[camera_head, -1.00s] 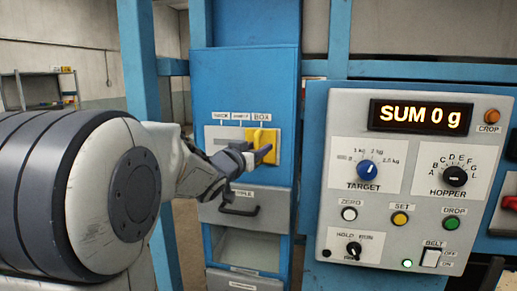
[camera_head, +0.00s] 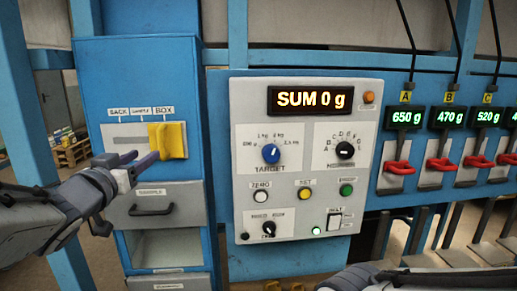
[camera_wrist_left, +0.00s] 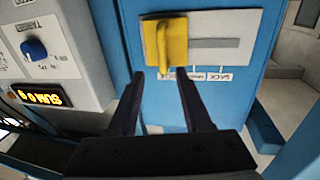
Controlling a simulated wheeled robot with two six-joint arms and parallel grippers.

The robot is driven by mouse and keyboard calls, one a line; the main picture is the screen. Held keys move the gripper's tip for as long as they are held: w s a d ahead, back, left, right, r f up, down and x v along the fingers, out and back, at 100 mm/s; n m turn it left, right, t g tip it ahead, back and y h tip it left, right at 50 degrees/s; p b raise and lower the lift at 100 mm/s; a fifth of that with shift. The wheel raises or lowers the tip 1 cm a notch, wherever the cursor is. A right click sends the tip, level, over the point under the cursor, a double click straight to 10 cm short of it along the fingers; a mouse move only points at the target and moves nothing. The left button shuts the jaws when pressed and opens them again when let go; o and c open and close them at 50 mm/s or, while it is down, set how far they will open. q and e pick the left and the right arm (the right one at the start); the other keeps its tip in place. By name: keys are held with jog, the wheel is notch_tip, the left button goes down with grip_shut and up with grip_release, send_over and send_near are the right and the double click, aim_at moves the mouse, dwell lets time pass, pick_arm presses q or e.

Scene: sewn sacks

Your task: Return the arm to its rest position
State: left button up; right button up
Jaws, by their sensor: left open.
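The yellow handle (camera_head: 174,141) sits at the right end of its slot, under the BOX label, on the blue cabinet (camera_head: 140,80). My left gripper (camera_head: 146,157) is open in front of the cabinet, with its fingertips pointing at the handle. In the left wrist view the open fingers (camera_wrist_left: 160,76) are empty, and the yellow handle (camera_wrist_left: 172,42) shows just beyond their tips. Whether a fingertip still touches it, I cannot tell. My left arm comes in from the lower left. My right gripper is not in view.
The grey control panel (camera_head: 300,215) stands right of the cabinet, its display (camera_head: 312,100) reading SUM 0 g. Below the handle is a drawer with a black pull (camera_head: 150,209). Red levers (camera_head: 398,167) under lit weight displays line the right side.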

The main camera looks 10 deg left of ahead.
pick_arm(q)
jog(key=s+d+f+m+g+h+b, duration=0.1)
jog(key=s+d+f+m+g, duration=0.15)
jog(key=d+f+g, duration=1)
jog(key=s+d+f+m+g, duration=0.2)
jog(key=s+d+f, duration=0.4)
jog(key=s, duration=0.5)
jog(key=s+d+f+m+g, duration=0.3)
jog(key=s+d+f, duration=0.4)
jog(key=s, duration=0.5)
notch_tip(320, 180, down, 3)
jog(key=shift+d+r+h+b, duration=0.1)
jog(key=shift+d+h+b, duration=0.1)
jog(key=shift+h+b, duration=0.1)
jog(key=shift+w+g, duration=0.1)
jog(key=shift+g, duration=0.15)
